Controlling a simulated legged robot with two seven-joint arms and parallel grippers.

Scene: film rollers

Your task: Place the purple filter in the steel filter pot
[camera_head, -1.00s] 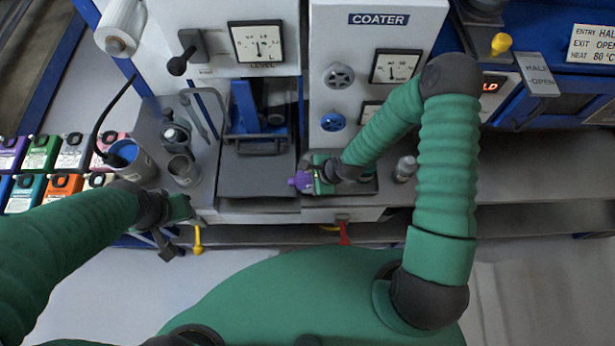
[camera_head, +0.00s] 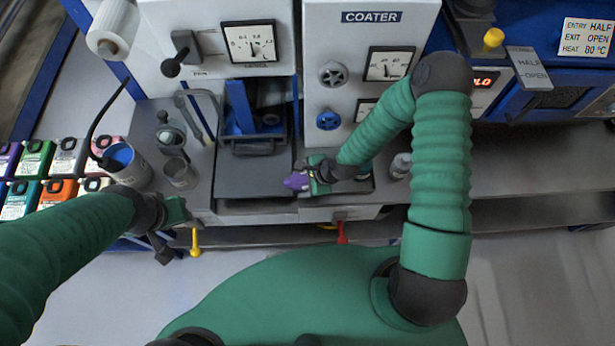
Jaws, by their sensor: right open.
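A small grey metal pot (camera_head: 181,173), which looks like the steel filter pot, stands on the left part of the bench, well left of the filter. My left gripper (camera_head: 172,228) is in front of the bench edge, below that pot. I cannot see whether its jaws are open.
A larger pot with blue contents (camera_head: 125,162) and a black cable stands left of the small pot. Several coloured cartridges (camera_head: 50,178) are at far left. A grey-capped bottle (camera_head: 401,165) stands right of my right gripper. The dark plate (camera_head: 250,178) is clear.

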